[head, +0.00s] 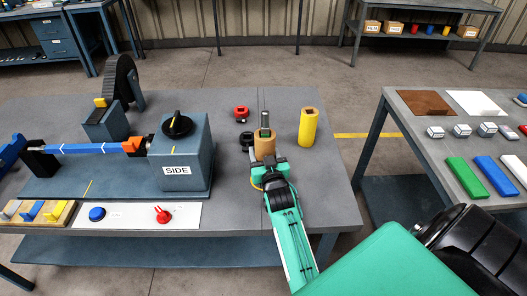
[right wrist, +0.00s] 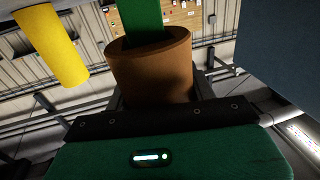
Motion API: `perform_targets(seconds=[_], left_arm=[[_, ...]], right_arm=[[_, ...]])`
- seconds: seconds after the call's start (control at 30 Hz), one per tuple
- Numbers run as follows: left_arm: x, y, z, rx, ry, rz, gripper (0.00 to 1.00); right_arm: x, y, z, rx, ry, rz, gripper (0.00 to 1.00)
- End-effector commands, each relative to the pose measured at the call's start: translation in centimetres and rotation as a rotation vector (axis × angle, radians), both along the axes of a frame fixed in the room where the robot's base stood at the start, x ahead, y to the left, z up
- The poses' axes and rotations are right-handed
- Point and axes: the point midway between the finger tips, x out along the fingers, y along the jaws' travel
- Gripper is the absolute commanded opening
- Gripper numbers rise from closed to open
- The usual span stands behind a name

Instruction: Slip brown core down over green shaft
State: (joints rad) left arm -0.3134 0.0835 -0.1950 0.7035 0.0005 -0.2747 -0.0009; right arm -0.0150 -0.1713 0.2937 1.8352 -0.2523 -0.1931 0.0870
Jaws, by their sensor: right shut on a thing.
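The brown core (head: 264,147) is a hollow upright cylinder near the table's right side. My right gripper (head: 267,160) is shut on it from the front. In the right wrist view, the brown core (right wrist: 155,72) is between the dark fingers of my right gripper (right wrist: 158,92). The green shaft (right wrist: 142,20) goes into the core's open bore, with a dark gap beside it. My left gripper is not in view.
A yellow cylinder (head: 308,127) stands close right of the core. A red part (head: 241,113) and a black ring (head: 247,140) lie left. The grey block marked SIDE (head: 182,155) stands further left. A second table (head: 445,150) with several coloured pieces is at the right.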

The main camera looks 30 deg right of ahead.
Motion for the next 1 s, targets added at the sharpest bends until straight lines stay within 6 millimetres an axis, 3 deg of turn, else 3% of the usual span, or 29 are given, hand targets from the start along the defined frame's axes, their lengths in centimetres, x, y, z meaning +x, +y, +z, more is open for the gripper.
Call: perform_targets(seconds=[1.0], left_arm=[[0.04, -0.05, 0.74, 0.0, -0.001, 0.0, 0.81]], right_arm=[[0.06, -0.06, 0.12, 0.001, 0.002, 0.0, 0.23]])
